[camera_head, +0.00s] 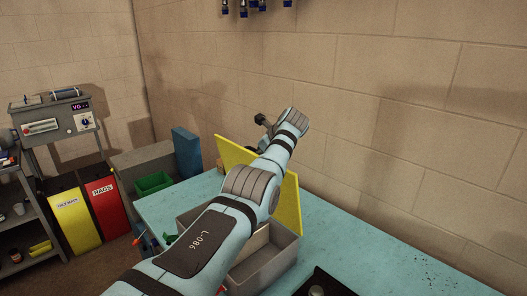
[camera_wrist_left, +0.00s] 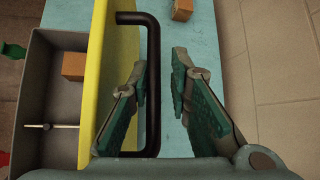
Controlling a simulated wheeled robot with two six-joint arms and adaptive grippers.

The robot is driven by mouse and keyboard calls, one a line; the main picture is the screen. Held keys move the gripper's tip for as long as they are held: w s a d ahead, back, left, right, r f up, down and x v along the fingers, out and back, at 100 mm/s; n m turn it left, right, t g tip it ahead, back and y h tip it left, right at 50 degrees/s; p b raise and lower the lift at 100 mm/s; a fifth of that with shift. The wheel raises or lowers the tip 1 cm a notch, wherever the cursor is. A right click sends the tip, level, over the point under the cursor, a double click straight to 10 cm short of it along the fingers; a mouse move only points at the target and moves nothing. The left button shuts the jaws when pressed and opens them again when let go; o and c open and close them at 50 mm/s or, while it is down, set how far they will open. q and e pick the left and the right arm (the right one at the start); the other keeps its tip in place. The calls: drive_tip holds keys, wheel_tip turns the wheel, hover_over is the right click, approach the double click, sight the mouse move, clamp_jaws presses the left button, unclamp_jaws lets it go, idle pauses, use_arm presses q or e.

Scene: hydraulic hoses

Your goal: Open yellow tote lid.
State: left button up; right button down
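The yellow lid (camera_head: 230,150) stands raised along the wall-side edge of the grey tote (camera_head: 276,268), whose inside is exposed. In the left wrist view the lid (camera_wrist_left: 98,80) shows almost edge-on, with a black handle (camera_wrist_left: 153,50) on its outer face. My left gripper (camera_wrist_left: 160,88) is on that outer side with its fingers apart. The handle bar runs between the fingertips in this view; I cannot tell whether they touch it. In the head view my left arm crosses in front of the lid and partly hides the tote and handle. My right gripper is not in view.
A brown block (camera_wrist_left: 74,66) lies in the tote and another (camera_wrist_left: 183,9) lies on the blue table (camera_head: 385,258). A black tray (camera_head: 326,283) is at the front. A green bin (camera_head: 153,183) and blue box (camera_head: 187,152) stand left. The brick wall is close behind.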

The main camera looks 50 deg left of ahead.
use_arm(q)
drive_tip(key=v, duration=1.2)
drive_tip(key=shift+a+f, duration=0.1)
